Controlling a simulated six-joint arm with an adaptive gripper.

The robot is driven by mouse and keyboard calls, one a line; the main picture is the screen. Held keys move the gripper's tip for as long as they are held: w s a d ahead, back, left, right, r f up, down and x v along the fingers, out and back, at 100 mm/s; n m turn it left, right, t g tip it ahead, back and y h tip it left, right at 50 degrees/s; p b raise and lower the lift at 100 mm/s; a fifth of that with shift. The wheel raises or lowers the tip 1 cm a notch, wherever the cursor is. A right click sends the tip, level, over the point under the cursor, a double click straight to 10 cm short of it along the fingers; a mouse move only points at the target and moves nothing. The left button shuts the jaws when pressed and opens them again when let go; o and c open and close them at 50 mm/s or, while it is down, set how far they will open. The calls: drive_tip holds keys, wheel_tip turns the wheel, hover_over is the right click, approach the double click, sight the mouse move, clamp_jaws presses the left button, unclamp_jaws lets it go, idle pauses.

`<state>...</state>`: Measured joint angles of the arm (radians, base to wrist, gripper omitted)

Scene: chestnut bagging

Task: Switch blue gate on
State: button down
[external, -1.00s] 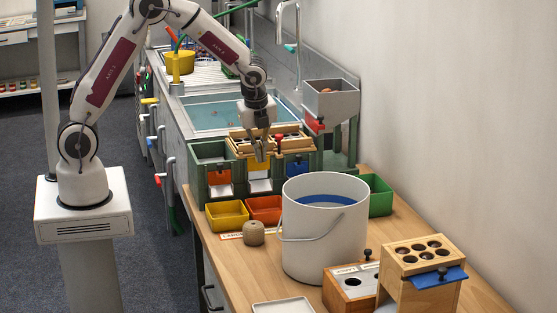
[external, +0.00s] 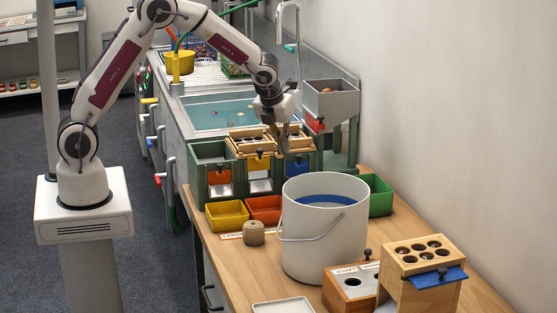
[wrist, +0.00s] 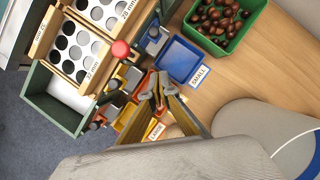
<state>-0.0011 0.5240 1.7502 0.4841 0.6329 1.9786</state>
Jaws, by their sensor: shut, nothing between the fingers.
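A blue gate (external: 298,167) with a dark knob is on the right end of the green sorting stand (external: 197,183). An orange gate (external: 219,177) and a yellow gate (external: 259,163) are to its left. My gripper (external: 284,149) is shut and empty, above and close to the blue gate, partly covering the stand's top; I cannot tell if it touches.
A white bucket (external: 325,245) stands just in front of the stand. Yellow (external: 227,214) and orange (external: 264,209) trays and a green bin (external: 381,196) are around it.

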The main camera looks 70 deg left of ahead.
sight(297, 168)
drive_tip(key=shift+f, duration=0.1)
idle(0.5)
drive_tip(key=x, duration=0.3)
drive_tip(key=a+x, duration=0.1)
drive_tip(key=x, duration=0.2)
drive_tip(key=w+x, duration=0.1)
drive_tip(key=x, duration=0.2)
drive_tip(key=shift+w+a+r, duration=0.15)
drive_tip(key=shift+a+r, duration=0.05)
drive_tip(key=shift+r, duration=0.1)
drive_tip(key=shift+w+a+r, duration=0.5)
drive_tip(key=shift+w+r, duration=0.05)
drive_tip(key=shift+r, duration=0.15)
drive_tip(key=shift+r, duration=0.1)
drive_tip(key=shift+r, duration=1.85)
drive_tip(key=shift+f, duration=0.1)
